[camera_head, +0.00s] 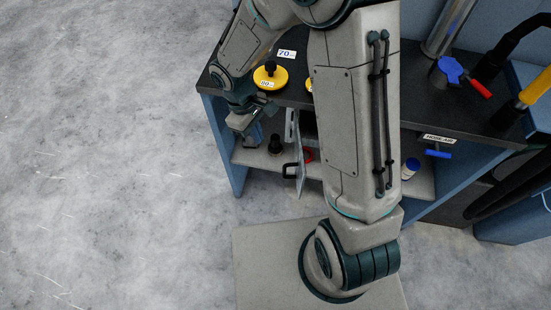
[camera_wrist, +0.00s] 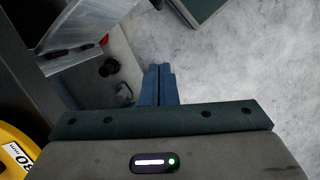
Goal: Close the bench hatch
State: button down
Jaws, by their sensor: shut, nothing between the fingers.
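The bench hatch (camera_head: 299,178) is a thin grey panel under the bench top, seen nearly edge-on and standing open, swung out from the bench front. A pale panel (camera_wrist: 85,30) at the upper left of the wrist view looks like the hatch, but I cannot be sure. My gripper (camera_head: 257,135) is at the bench's front left, left of the hatch and apart from it. In the wrist view its blue fingers (camera_wrist: 159,72) are together and empty. My arm hides part of the hatch opening.
The dark bench top (camera_head: 455,105) carries a yellow disc (camera_head: 270,82) with a black knob. On the lower shelf (camera_head: 250,157) are a black knobbed piece (camera_head: 275,146) and a blue-lidded white jar (camera_head: 410,169). A blue valve handle (camera_head: 438,153) sits at right. Open floor (camera_head: 100,160) lies left.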

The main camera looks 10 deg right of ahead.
jog(key=s+d+f, duration=0.4)
jog(key=f, duration=0.6)
jog(key=shift+d, duration=0.4)
jog(key=shift+f+n, duration=0.15)
jog(key=shift+n, duration=0.15)
